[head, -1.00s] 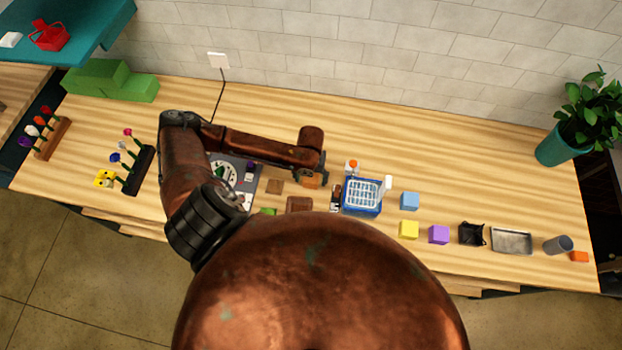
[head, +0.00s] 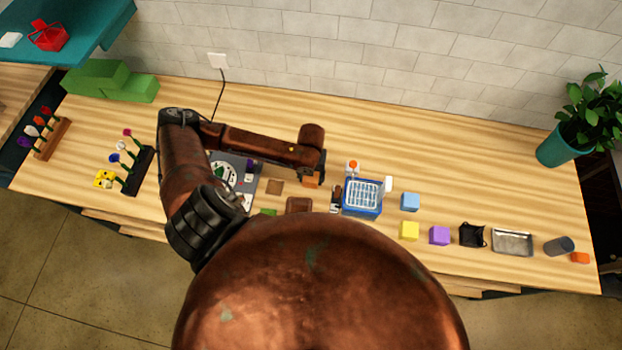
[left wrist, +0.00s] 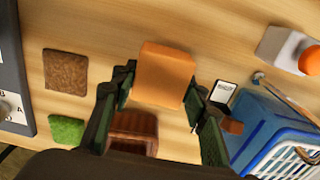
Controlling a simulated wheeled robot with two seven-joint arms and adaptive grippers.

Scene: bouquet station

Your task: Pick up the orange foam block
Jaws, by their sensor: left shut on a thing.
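The orange foam block (left wrist: 163,75) sits between the two fingers of my left gripper (left wrist: 160,97) in the left wrist view. The gripper is shut on it, with one finger on each side. In the head view a small part of the orange block (head: 311,181) shows beneath my left wrist, and the fingers are mostly hidden by the arm. I cannot tell whether the block is clear of the table. My right gripper is not in view.
A blue basket (left wrist: 262,128) stands close to the right of the gripper. A brown square (left wrist: 66,72), a green square (left wrist: 66,129) and a brown box (left wrist: 133,130) lie nearby. Another orange piece (head: 580,258) lies at the far right. The table behind is clear.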

